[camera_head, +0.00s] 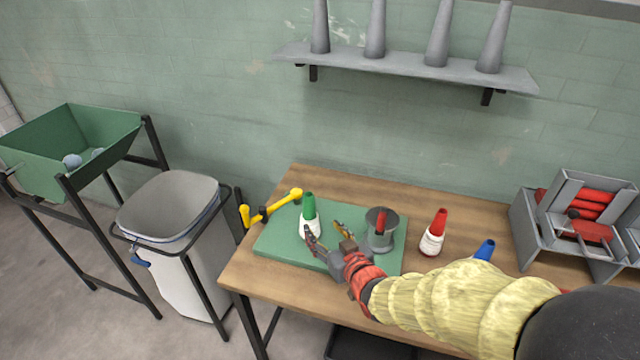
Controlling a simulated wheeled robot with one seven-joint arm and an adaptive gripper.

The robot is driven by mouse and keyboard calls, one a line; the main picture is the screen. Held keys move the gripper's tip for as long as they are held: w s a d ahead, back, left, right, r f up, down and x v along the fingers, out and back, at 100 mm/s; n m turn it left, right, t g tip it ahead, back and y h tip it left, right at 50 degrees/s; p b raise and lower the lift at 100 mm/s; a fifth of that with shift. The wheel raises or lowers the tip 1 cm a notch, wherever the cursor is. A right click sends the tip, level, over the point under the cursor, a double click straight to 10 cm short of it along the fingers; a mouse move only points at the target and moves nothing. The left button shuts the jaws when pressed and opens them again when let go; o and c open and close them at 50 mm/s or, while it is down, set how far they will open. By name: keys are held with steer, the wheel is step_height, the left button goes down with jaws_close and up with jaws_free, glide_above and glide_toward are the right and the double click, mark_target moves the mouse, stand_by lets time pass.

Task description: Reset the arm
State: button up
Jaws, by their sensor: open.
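My arm comes in from the lower right in a yellow ribbed sleeve. My gripper (328,236) is open over the green mat (275,243) on the wooden table. Its one finger is close to the white base of a green-tipped cone (309,212). I cannot tell whether they touch. The cone stands upright on the mat. A yellow piece shows near the other finger. Nothing is clearly held between the fingers.
A grey spool-like holder (381,238) stands right of my gripper. Red (434,232) and blue (485,250) cones stand farther right. A yellow-handled lever (268,210) is at the mat's left. A grey rack (560,235) holds red pieces. A bin (172,215) and green hopper (105,130) stand left.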

steer(key=s+d+f+g+h, duration=0.1)
steer(key=f, duration=0.2)
steer(key=s+d+f+g, duration=0.1)
steer(key=s+f, duration=0.1)
steer(key=s+d+f+g+h, duration=0.1)
steer(key=f+g, duration=0.1)
steer(key=f, duration=0.1)
steer(key=shift+s+d+f+h, duration=0.3)
steer(key=shift+s+d+f, duration=0.05)
steer(key=s+d+g, duration=0.1)
steer(key=s+d+h, duration=0.1)
steer(key=s, duration=0.1)
steer(key=s+d+m+g, duration=0.1)
steer(key=s, duration=0.1)
steer(key=shift+s+d+g+h, duration=0.1)
steer(key=shift+d+g+h, duration=0.2)
steer(key=s+d+r+m+g+h, duration=0.15)
steer(key=s+d+r+g, duration=0.35)
steer(key=s+r, duration=0.8)
steer(key=s+d+r+m+t, duration=0.1)
steer(key=s+d+r+t, duration=0.2)
steer(key=r, duration=0.5)
steer(key=shift+s+m+t+p, duration=0.35)
steer(key=shift+s+p, duration=0.1)
steer(key=shift+s, duration=0.3)
steer(key=shift+c, duration=0.3)
